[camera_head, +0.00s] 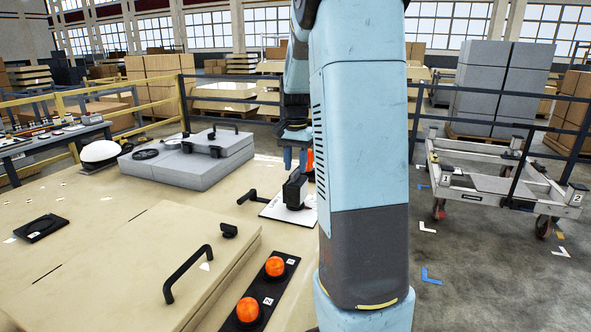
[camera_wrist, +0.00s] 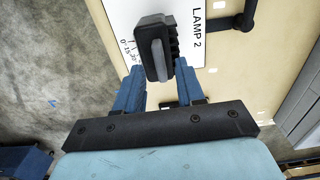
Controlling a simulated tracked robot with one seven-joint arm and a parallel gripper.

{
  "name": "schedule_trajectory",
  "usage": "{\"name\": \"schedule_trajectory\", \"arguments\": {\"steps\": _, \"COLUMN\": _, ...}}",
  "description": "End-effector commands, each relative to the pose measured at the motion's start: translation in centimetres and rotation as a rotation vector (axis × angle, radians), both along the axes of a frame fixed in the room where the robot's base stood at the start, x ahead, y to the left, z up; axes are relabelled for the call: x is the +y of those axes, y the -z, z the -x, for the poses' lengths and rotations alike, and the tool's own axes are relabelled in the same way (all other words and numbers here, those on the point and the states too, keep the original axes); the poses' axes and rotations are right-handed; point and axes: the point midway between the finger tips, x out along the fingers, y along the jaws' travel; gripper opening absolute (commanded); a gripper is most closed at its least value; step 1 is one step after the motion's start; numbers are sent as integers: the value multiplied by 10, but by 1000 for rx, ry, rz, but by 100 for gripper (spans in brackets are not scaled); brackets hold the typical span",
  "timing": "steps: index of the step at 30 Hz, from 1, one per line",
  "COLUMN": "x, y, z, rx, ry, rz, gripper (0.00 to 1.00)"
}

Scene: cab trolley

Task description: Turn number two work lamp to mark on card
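The number two work lamp (camera_wrist: 157,46) is a black finned block in the wrist view. It stands at a white card (camera_wrist: 127,22) printed "LAMP 2" with a degree scale. The lamp covers part of the scale, so I cannot tell its exact angle or the mark. In the head view the black lamp (camera_head: 295,188) stands upright on the white card (camera_head: 274,208). My gripper (camera_wrist: 160,70) is open, its blue fingers apart on either side of the lamp's near end. In the head view my gripper (camera_head: 293,168) points down above the lamp; contact cannot be told.
Two orange beacons (camera_head: 275,266) sit on a black strip at the panel's front. A black handle (camera_head: 187,272) rises from a beige lid, and a grey box (camera_head: 188,160) stands behind. A trolley (camera_head: 500,180) stands on the floor at right, beyond a railing.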

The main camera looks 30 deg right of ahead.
Motion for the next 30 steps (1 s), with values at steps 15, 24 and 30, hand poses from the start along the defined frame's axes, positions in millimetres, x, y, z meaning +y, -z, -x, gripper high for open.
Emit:
{"name": "schedule_trajectory", "arguments": {"steps": 15, "x": 0, "y": 20, "z": 0, "rx": -1, "ry": -1, "rz": 0, "gripper": 38}}
{"name": "schedule_trajectory", "arguments": {"steps": 24, "x": 0, "y": 20, "z": 0, "rx": -1, "ry": -1, "rz": 0, "gripper": 13}}
{"name": "schedule_trajectory", "arguments": {"steps": 30, "x": 0, "y": 20, "z": 0, "rx": -1, "ry": -1, "rz": 0, "gripper": 0}}
